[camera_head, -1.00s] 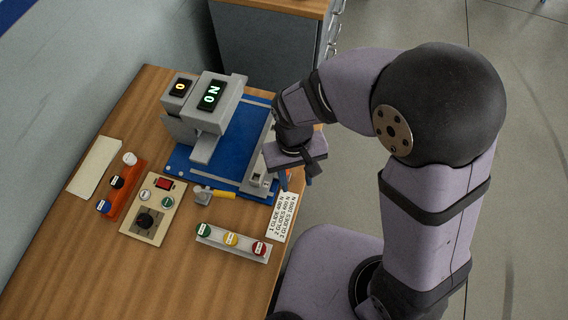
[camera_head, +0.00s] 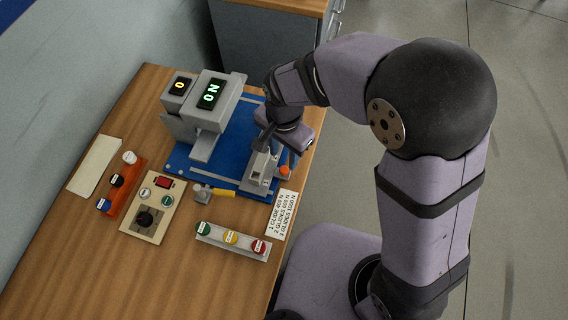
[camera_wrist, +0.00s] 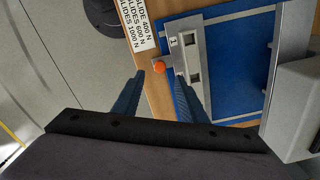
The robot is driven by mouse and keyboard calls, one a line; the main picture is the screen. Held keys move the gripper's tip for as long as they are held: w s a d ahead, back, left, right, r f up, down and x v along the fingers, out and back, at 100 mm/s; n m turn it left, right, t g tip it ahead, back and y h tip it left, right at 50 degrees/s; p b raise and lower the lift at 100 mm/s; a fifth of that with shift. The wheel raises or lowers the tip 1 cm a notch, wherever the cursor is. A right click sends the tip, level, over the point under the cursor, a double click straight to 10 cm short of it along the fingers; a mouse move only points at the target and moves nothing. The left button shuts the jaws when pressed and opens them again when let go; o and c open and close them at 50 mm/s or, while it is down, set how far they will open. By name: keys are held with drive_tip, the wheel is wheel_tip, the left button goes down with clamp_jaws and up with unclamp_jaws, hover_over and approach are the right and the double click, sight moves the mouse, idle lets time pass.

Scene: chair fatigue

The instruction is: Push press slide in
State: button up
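The press slide appears to be the grey metal carriage (camera_head: 260,168) at the right end of the blue base (camera_head: 233,150). An orange knob (camera_head: 284,171) stands at its outer end. In the wrist view, the knob (camera_wrist: 158,66) lies just beyond the gap between my fingertips, and the carriage (camera_wrist: 191,50) runs to the right of it. My gripper (camera_head: 266,142) is above the carriage, its fingers apart and empty; the wrist view shows both blue fingers (camera_wrist: 159,80). I cannot tell whether a finger touches the carriage. The grey press head (camera_head: 211,112) stands at the base's left side.
Two lit displays (camera_head: 210,94) top the press. A printed card (camera_head: 280,214) lies near the table's right edge.

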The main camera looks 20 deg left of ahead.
sight(284, 169)
drive_tip(key=shift+f+p, duration=0.7)
drive_tip(key=shift+f, duration=2.8)
drive_tip(key=shift+c, duration=0.6)
